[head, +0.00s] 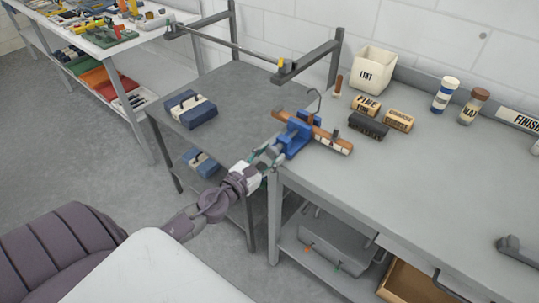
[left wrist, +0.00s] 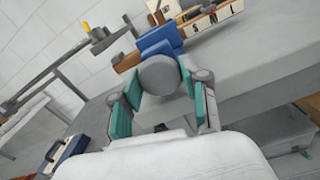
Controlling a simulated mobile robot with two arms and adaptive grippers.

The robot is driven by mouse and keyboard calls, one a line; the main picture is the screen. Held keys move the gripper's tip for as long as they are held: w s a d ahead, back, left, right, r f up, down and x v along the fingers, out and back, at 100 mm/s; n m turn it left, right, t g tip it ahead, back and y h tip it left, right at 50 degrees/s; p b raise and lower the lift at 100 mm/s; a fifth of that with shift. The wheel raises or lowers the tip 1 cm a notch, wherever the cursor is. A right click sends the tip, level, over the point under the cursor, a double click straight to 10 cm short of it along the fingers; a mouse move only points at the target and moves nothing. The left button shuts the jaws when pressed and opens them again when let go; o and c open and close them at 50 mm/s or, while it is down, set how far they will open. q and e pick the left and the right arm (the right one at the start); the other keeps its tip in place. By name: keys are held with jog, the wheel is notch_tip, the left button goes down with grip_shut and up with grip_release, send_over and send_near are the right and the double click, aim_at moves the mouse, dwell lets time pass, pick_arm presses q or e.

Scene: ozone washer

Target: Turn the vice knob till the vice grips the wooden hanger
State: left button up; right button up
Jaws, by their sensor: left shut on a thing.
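The blue vice (head: 297,136) is at the left edge of the grey workbench and also shows in the left wrist view (left wrist: 157,45). The wooden hanger (head: 335,144) lies across the vice, its metal hook standing up; its brown end shows left of the vice in the left wrist view (left wrist: 128,62). Whether the jaws touch it cannot be told. The round grey vice knob (left wrist: 160,75) faces my left wrist camera. My left gripper (head: 270,154) is shut on the knob, with teal finger pads on both sides of it in the left wrist view (left wrist: 158,84). My right gripper is out of view.
A LINT bin (head: 372,71), wooden blocks (head: 398,119), a dark brush (head: 368,125) and jars (head: 445,94) stand behind the vice. A lower table at left holds a blue case (head: 190,110). A metal rail frame (head: 309,59) rises behind.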

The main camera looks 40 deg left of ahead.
pick_arm(q)
jog(key=shift+f, duration=0.1)
dwell(0.4)
jog(key=o, duration=1.1)
jog(key=shift+o, duration=0.2)
jog(key=s, duration=1.2)
jog(key=shift+a, duration=0.45)
